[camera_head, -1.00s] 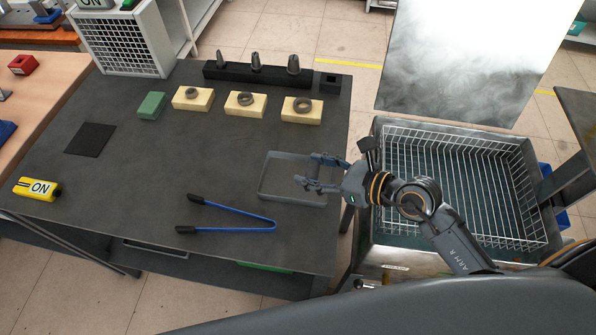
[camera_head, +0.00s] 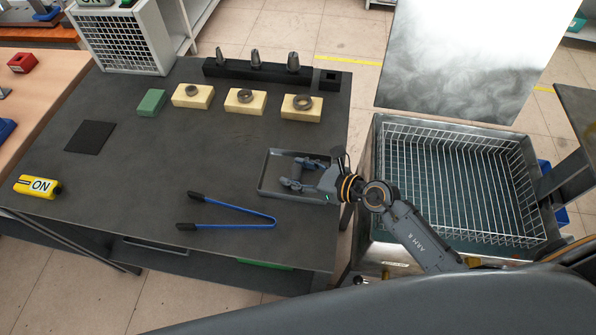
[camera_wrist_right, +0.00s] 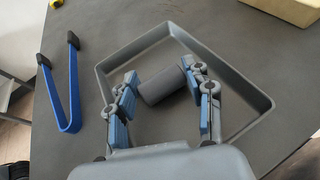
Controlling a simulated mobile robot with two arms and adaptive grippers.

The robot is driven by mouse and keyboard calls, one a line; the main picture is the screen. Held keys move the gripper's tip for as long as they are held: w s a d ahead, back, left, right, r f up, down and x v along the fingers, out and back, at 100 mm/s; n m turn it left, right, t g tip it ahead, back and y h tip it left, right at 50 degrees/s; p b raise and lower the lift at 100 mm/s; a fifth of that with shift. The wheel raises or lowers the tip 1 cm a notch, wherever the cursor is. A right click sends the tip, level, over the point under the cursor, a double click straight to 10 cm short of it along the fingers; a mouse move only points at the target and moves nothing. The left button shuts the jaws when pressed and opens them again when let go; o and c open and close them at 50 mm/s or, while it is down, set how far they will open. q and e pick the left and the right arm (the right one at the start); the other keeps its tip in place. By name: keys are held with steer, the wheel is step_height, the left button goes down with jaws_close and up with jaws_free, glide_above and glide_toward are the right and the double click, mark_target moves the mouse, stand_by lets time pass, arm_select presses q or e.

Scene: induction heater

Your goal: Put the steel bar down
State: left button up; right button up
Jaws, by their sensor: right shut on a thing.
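The steel bar (camera_wrist_right: 163,86) shows in the right wrist view as a short, plain grey cylinder between the two blue-padded fingers. My right gripper (camera_head: 291,173) is shut on it, over the shallow grey tray (camera_head: 262,177) at the table's right edge. The tray rim (camera_wrist_right: 116,57) surrounds the bar and fingers in the right wrist view. I cannot tell whether the bar touches the tray floor. In the head view the bar is not clear between the fingers. My left gripper is not in view.
Blue tongs (camera_head: 245,213) lie left of the tray. Yellow blocks (camera_head: 246,103) with rings and a black rack (camera_head: 240,71) stand behind it. A wire basket (camera_head: 450,180) sits in a metal tank to the right. The middle of the table is clear.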

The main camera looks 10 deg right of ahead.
steer(key=shift+f, duration=0.1)
steer(key=o, duration=1.1)
steer(key=shift+c, duration=0.2)
steer(key=b+v, duration=0.2)
steer(key=v, duration=0.9)
steer(key=shift+s, duration=0.1)
steer(key=shift+s+d+r, duration=0.3)
steer(key=shift+s+f, duration=0.1)
